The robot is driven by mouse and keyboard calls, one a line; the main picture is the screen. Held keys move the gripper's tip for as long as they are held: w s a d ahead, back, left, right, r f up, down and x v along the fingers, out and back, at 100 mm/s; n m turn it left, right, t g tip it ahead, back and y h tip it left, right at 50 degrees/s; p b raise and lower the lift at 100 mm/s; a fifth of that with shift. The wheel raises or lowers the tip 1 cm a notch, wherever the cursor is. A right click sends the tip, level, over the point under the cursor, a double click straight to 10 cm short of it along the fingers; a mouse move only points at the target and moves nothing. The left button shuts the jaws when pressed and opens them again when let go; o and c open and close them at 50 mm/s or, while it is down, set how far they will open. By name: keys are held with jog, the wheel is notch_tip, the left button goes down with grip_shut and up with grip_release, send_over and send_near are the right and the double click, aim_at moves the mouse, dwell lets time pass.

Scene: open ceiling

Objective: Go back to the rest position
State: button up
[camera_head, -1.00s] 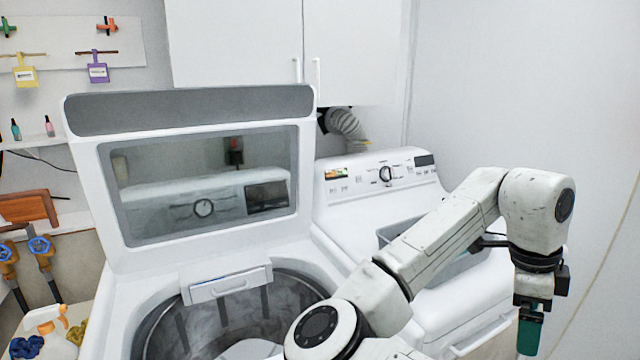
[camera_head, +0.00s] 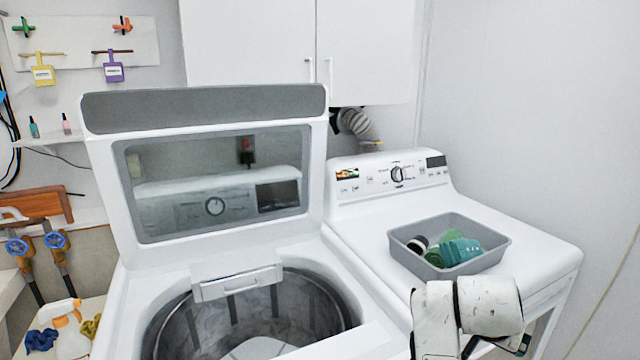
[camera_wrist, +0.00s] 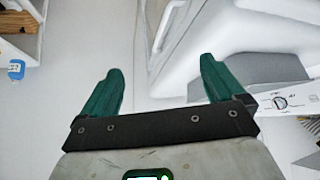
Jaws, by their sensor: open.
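My gripper (camera_wrist: 160,90) shows in the wrist view with two green fingers spread wide and nothing between them. In the head view only white links of my arm show at the lower right, in front of the dryer; the gripper itself is hidden there. The wrist view shows white floor or wall between the fingers and white appliance panels to the right.
An open top-load washer (camera_head: 135,290) stands at left with its lid up. A dryer (camera_head: 540,250) stands to its right, with a grey bin (camera_head: 400,252) of green and dark items on top. A spray bottle (camera_head: 70,335) stands at lower left. White wall is at right.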

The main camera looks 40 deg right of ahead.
jog(key=a+f+n+t+y, duration=0.1)
jog(key=a+f+n+y, duration=0.2)
jog(key=a+f+n, duration=0.8)
jog(key=s+a+f+n+y, duration=0.2)
jog(key=s+a+f, duration=0.2)
jog(key=a, duration=0.3)
jog(key=s+a+f+n+g+y, duration=0.1)
jog(key=s+a+f+n+y, duration=0.1)
jog(key=s+a+f, duration=0.2)
jog(key=a+f, duration=0.2)
jog(key=a, duration=0.1)
jog(key=shift+s+n, duration=0.15)
jog(key=shift+n, duration=0.15)
jog(key=shift+a+f, duration=0.1)
